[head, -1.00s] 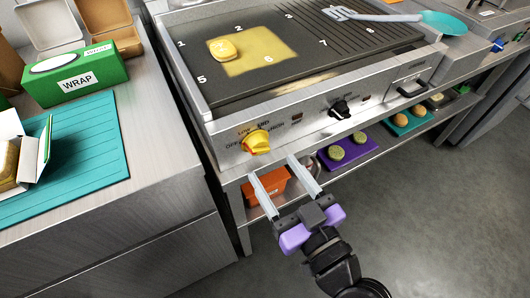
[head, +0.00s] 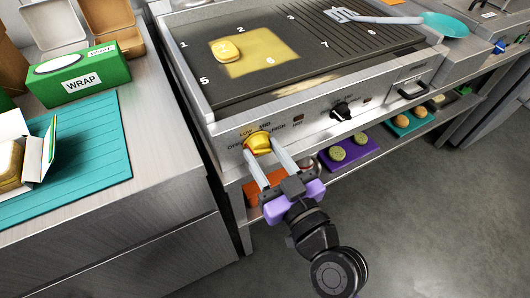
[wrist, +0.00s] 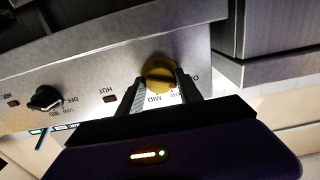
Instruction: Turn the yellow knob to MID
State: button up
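The yellow knob (head: 259,142) is on the griddle's front panel, below the printed OFF, LOW, MID and HIGH marks. My gripper (head: 261,146) is at the knob, with one finger on each side of it. In the wrist view the knob (wrist: 160,74) sits between the two fingertips of my gripper (wrist: 159,80), which look closed onto its sides. The MID and LOW marks show just below the knob there. I cannot clearly tell which mark the knob points to.
A black knob (head: 341,111) is farther right on the same panel. A shelf below holds an orange bin (head: 262,205) and a purple tray (head: 366,152). A counter with a teal mat (head: 95,165) and a green wrap box (head: 80,77) stands at left. The floor at right is clear.

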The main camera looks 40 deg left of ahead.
jog(key=shift+c, duration=1)
jog(key=shift+m, duration=0.4)
jog(key=m, duration=0.3)
jog(key=shift+m+p, duration=0.35)
jog(key=shift+m, duration=0.05)
jog(key=m+p, duration=0.1)
jog(key=m, duration=0.3)
jog(key=shift+m+p, duration=0.3)
jog(key=m+p, duration=0.2)
jog(key=m, duration=0.3)
jog(key=shift+r, duration=0.1)
jog(key=shift+m+p, duration=0.95)
jog(key=shift+m, duration=1.05)
